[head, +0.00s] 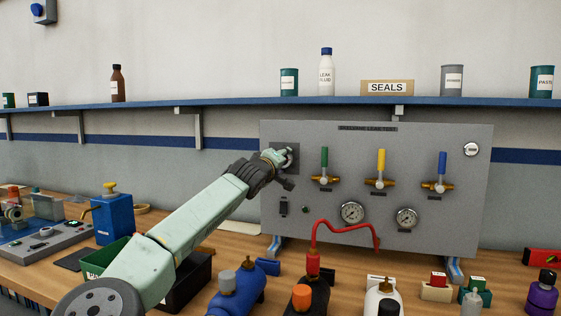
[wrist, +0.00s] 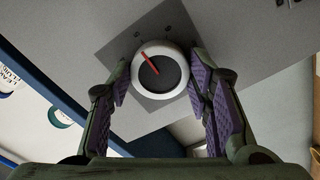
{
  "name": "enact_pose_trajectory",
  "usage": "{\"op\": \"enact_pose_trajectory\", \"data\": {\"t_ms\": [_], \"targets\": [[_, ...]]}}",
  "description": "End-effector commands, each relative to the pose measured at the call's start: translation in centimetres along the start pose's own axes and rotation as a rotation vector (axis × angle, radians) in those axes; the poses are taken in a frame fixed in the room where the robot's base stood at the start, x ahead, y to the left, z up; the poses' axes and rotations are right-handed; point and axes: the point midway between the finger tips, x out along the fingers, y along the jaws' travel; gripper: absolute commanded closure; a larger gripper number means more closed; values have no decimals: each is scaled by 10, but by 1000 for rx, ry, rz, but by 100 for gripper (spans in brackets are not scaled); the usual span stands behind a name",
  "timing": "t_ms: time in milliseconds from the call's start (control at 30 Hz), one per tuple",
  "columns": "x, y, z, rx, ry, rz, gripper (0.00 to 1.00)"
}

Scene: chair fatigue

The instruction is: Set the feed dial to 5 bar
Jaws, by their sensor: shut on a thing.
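The feed dial (wrist: 161,75) is a round knob with a pale rim, a dark face and a red pointer line. In the wrist view the pointer leans to the upper left; the scale cannot be read. My gripper (wrist: 160,85) has its two purple-padded fingers on either side of the knob, shut on it. In the head view my gripper (head: 284,160) is at the upper left of the grey panel (head: 330,240) and hides most of the dial. Two round gauges, the left gauge (head: 352,213) and the right gauge (head: 406,218), sit low on the panel; their readings are too small to tell.
A green-handled valve (head: 324,163), a yellow-handled valve (head: 381,165) and a blue-handled valve (head: 441,168) stand right of my gripper. A red hose (head: 345,229) loops below them. Bottles crowd the bench front. A blue shelf (head: 220,103) runs above the panel.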

Motion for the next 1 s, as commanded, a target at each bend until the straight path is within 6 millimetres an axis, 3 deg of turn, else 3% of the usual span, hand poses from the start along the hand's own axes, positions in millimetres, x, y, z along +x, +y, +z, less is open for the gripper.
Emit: {"op": "enact_pose_trajectory", "data": {"t_ms": [200, 233, 533, 867, 1000], "targets": [[0, 0, 1, 0, -2, 1, 82], [0, 0, 1, -1, -2, 1, 54], [0, 0, 1, -1, -1, 0, 34], [-2, 0, 0, -1, 0, -1, 34], [-14, -2, -1, 1, -1, -2, 34]]}}
